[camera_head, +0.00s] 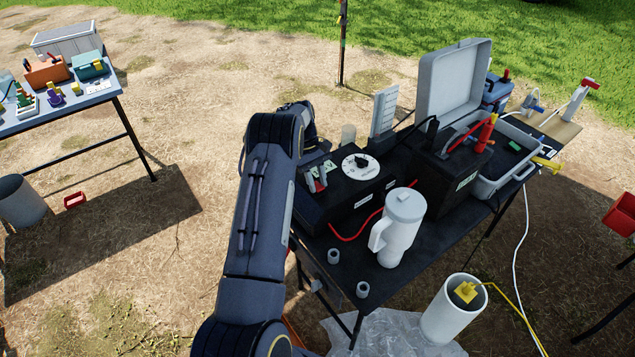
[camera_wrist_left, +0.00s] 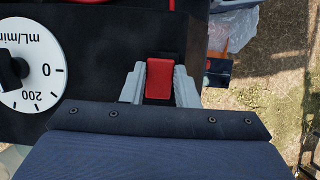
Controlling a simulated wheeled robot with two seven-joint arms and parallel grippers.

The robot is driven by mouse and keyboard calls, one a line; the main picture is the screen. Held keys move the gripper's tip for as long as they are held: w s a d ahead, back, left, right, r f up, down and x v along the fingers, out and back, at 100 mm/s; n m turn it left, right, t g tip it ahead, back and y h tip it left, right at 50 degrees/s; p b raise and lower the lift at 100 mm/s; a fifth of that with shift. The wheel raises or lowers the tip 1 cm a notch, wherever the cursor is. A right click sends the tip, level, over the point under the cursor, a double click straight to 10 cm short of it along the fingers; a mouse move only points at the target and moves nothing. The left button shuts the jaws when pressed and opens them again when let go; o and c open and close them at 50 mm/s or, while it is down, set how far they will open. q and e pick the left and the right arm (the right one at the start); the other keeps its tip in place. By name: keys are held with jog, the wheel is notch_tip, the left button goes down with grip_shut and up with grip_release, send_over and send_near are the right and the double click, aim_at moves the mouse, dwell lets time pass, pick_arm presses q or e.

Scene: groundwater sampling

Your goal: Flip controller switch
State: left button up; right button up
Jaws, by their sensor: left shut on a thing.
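The controller (camera_head: 340,205) is a black box on the dark table in the head view. Its white dial (camera_head: 360,167) has a black knob; the dial also shows in the left wrist view (camera_wrist_left: 32,72), marked mL/min. The red switch (camera_wrist_left: 159,79) is on the black top of the controller, right of the dial in the left wrist view. My left gripper (camera_head: 316,180) reaches down over the controller's left end. In the left wrist view its grey fingers (camera_wrist_left: 159,84) are shut on the red switch, one on each side. The switch's base is partly hidden by my wrist. My right gripper is not in view.
A white jug (camera_head: 399,230) stands just in front of the controller, with a red cable (camera_head: 345,238) beside it. A black battery-like box (camera_head: 447,172) and an open grey case (camera_head: 452,85) stand to the right. Two small grey cups (camera_head: 362,289) sit near the table's front edge.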

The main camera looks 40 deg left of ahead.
pick_arm(q)
jog(key=shift+c, duration=0.2)
jog(key=o, duration=1)
jog(key=b+v, duration=0.1)
jog(key=v, duration=0.5)
jog(key=shift+w+a+r, duration=0.1)
jog(key=shift+a+r, duration=0.1)
jog(key=shift+r, duration=0.1)
jog(key=shift+a+r, duration=0.15)
jog(key=shift+r, duration=0.4)
